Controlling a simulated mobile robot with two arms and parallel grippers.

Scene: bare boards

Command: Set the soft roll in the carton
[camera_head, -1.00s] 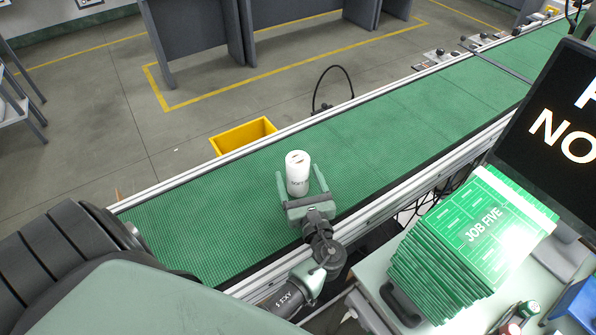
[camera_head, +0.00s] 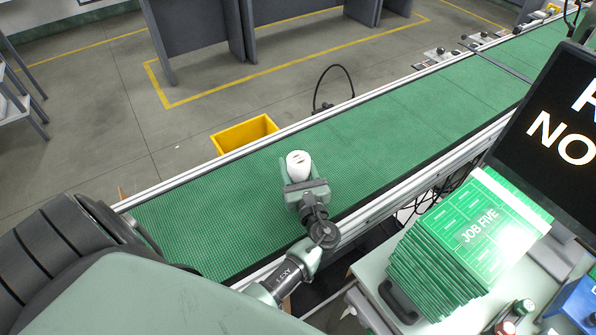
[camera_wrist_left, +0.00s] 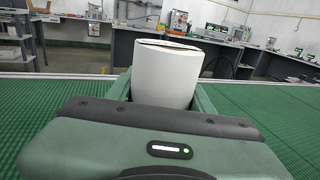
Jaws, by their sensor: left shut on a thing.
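The soft roll (camera_head: 298,163) is a white cylinder with a dark-marked top, over the green conveyor belt. My left gripper (camera_head: 298,172) is shut on the roll, with a finger on either side. The gripper's body hides the roll's lower part, so I cannot tell whether it touches the belt. In the left wrist view the roll (camera_wrist_left: 168,75) stands upright between the fingers of the gripper (camera_wrist_left: 165,98). I cannot make out a carton in these views. My right gripper is not in view.
The green belt (camera_head: 400,125) is clear around the roll. A yellow bin (camera_head: 243,134) stands beyond its far edge. A stack of green JOB FIVE boards (camera_head: 482,230) is on a table at right, beside a black screen (camera_head: 560,135).

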